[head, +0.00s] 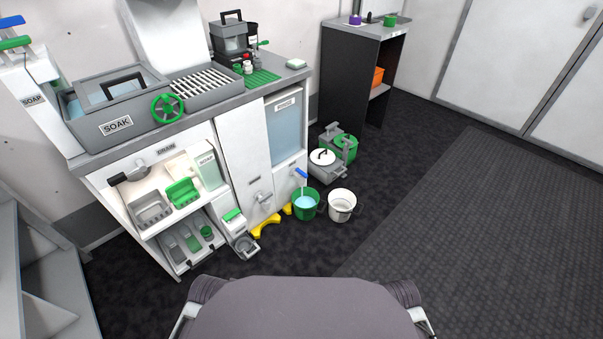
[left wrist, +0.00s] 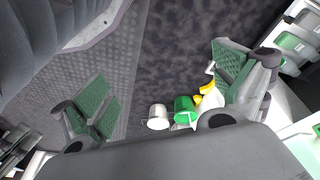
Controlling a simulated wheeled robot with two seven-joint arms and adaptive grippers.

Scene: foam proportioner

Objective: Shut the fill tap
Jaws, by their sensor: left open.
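In the head view a tap with a blue lever (head: 300,173) sits low on the cabinet's right front, below a tank window (head: 285,125) of bluish liquid. Its lever slants down to the right. A pale streak below it meets the green bucket (head: 306,207), which holds light blue liquid. Two more levers, blue (head: 11,21) and green (head: 14,43), are at the upper left; I cannot tell which tap is named the fill tap. My left gripper (left wrist: 165,92) is open and empty in the left wrist view, away from the tap. My right gripper is out of view.
A white bucket (head: 342,204) stands right of the green one. Yellow feet (head: 266,224) and a grey-and-green wheeled unit (head: 336,155) are close by. A grey soak sink (head: 118,110) with a green handwheel (head: 167,107) tops the cabinet. Dark floor (head: 440,230) at right is clear.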

